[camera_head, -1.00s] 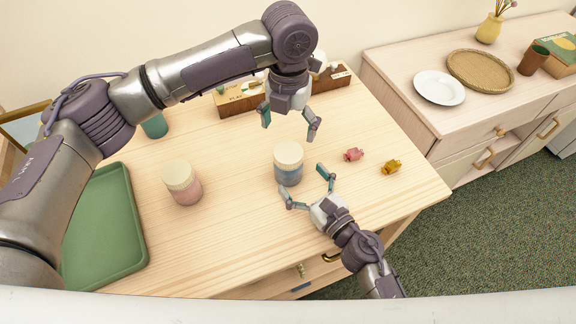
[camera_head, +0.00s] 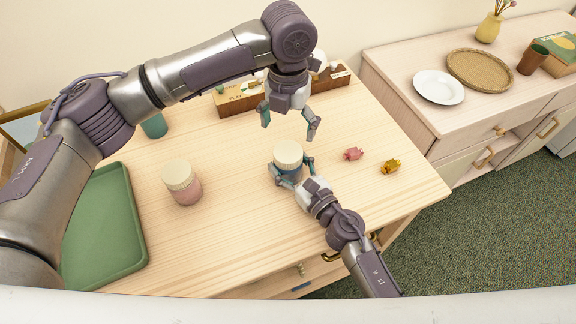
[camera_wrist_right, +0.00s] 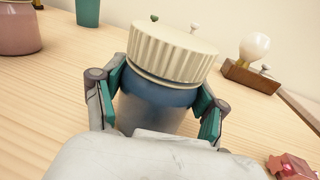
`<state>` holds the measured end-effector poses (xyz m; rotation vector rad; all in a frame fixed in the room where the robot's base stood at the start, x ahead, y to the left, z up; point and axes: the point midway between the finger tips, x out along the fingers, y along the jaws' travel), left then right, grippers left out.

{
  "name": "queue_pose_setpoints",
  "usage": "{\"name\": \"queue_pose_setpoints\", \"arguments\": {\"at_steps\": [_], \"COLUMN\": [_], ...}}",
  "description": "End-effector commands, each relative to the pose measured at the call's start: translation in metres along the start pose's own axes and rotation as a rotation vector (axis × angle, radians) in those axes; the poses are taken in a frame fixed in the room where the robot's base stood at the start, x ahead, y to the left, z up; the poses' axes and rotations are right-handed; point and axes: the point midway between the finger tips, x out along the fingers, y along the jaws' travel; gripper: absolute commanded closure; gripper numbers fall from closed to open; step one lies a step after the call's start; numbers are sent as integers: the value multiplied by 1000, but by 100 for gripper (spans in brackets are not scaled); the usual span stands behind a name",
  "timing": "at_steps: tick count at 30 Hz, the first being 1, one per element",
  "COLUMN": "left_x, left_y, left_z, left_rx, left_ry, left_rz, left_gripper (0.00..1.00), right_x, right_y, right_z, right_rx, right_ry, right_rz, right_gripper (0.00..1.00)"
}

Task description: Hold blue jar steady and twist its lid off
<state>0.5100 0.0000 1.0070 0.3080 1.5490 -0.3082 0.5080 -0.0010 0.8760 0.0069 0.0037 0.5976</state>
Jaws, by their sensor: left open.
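The blue jar (camera_head: 287,172) with a cream lid (camera_head: 288,153) stands upright on the wooden table. In the right wrist view, its blue body (camera_wrist_right: 155,108) and ribbed lid (camera_wrist_right: 172,48) fill the middle. My right gripper (camera_head: 291,165) has one finger on each side of the jar's body, below the lid; the pads are very close to it, and I cannot tell if both touch. My left gripper (camera_head: 289,129) is open and empty, pointing down above and behind the jar, apart from the lid. The jar's lower front is partly hidden by my right gripper.
A pink jar (camera_head: 184,190) with a cream lid stands left of the blue jar. A green tray (camera_head: 128,235) lies at the left. Pink (camera_head: 353,154) and yellow (camera_head: 391,166) small figures lie to the right. A wooden box (camera_head: 238,99) and a teal cup (camera_head: 154,126) stand at the back.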

Motion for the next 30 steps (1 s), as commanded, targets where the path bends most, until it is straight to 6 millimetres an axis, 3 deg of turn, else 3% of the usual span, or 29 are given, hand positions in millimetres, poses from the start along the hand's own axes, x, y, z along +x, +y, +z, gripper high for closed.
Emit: {"name": "queue_pose_setpoints", "arguments": {"at_steps": [1,10,23,30], "left_x": [0,0,3,34], "left_y": [0,0,0,1], "left_z": [0,0,0,0], "left_rx": [0,-4,-380,-397], "left_ry": [0,0,0,3], "left_rz": [0,0,0,1], "left_gripper": [10,10,10,10], "right_x": [0,0,0,0], "right_y": [0,0,0,0], "right_z": [0,0,0,0], "right_rx": [0,0,0,0], "right_ry": [0,0,1,1], "right_rz": [0,0,0,0], "right_gripper": [52,100,100,100]}}
